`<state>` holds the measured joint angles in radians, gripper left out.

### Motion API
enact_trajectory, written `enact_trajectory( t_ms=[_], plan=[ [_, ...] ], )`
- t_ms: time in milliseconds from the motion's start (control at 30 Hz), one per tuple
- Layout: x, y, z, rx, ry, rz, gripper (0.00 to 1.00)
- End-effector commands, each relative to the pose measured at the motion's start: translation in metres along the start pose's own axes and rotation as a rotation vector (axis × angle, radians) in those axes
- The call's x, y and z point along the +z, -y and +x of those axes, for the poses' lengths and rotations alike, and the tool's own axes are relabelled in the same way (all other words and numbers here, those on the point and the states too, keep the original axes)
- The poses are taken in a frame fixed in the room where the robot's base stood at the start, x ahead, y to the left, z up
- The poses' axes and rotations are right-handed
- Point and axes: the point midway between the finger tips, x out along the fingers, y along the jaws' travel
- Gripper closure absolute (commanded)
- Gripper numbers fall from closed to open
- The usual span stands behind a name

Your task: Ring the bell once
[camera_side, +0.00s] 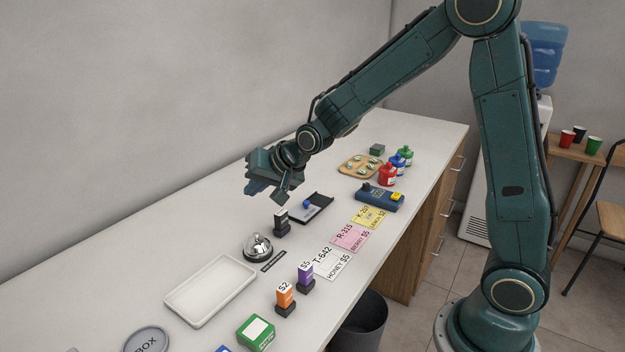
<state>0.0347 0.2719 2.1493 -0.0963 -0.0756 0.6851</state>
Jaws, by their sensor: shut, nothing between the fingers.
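The bell (258,247) is a silver dome on a dark base, standing upright on the white counter. My gripper (270,192) is shut and empty, in the air above the counter. In the picture it is above and slightly right of the bell, and clearly apart from it. The fingertips are small and partly dark, so their exact height above the counter is hard to tell.
A white tray (253,274) lies left. Bottles (387,174) stand farther right.

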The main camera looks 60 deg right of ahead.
Motion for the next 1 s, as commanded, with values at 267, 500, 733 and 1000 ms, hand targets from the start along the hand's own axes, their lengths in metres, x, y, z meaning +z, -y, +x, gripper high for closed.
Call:
enact_trajectory(
  t_ms=[267, 500, 733, 1000],
  plan=[
    [0.006, -0.006, 0.009, 0.002, 0.002, 0.0, 1.0],
    [0.018, -0.018, 0.024, 0.003, 0.004, 0.0, 1.0],
    [0.03, -0.03, 0.04, 0.003, 0.003, 0.0, 1.0],
    [0.041, -0.041, 0.056, 0.002, 0.002, 0.0, 1.0]
  ],
)
